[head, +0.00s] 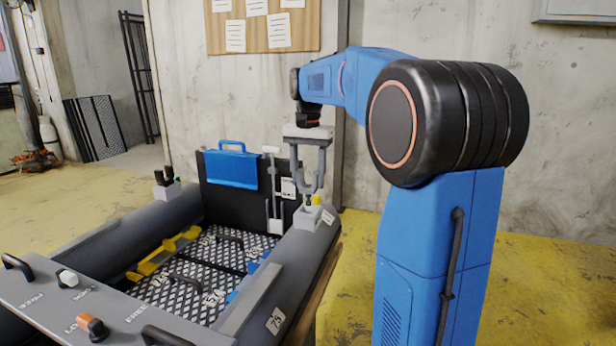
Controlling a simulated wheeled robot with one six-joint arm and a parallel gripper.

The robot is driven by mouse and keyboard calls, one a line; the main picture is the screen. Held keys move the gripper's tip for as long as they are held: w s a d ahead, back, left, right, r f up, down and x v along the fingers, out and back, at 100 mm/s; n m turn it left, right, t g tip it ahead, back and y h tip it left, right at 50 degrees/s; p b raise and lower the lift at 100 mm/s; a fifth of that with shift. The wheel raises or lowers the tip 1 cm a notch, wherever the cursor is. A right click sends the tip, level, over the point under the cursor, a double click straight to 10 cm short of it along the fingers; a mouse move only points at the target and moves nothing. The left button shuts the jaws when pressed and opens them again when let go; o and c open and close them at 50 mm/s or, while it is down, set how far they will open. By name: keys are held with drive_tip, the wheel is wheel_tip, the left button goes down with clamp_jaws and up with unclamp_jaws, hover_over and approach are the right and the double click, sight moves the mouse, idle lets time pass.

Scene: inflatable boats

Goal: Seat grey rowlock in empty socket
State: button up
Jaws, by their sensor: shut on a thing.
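My gripper (308,178) points down over the right tube of the boat, with its fingers shut on the grey rowlock (305,190). The rowlock looks upright, its fork partly merged with the grey fingers. Below it is a pale block (306,217) on the right tube (283,262), which looks like the socket. A dark, thin part shows between rowlock and block; I cannot tell whether it has entered the hole. On the left tube a similar pale block (167,190) carries a dark fitting (163,176).
A black transom board (240,190) with a blue case (231,169) and a grey upright tool (273,190) stands close left of my gripper. A grey panel (130,312) with handles and knobs is in front.

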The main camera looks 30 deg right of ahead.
sight(308, 188)
drive_tip(key=shift+f, duration=0.25)
drive_tip(key=shift+f, duration=1.25)
drive_tip(key=shift+f, duration=1.4)
idle(0.6)
drive_tip(key=o, duration=1.2)
drive_tip(key=shift+c, duration=0.2)
drive_tip(key=shift+r, duration=0.15)
wheel_tip(308, 188, up, 17)
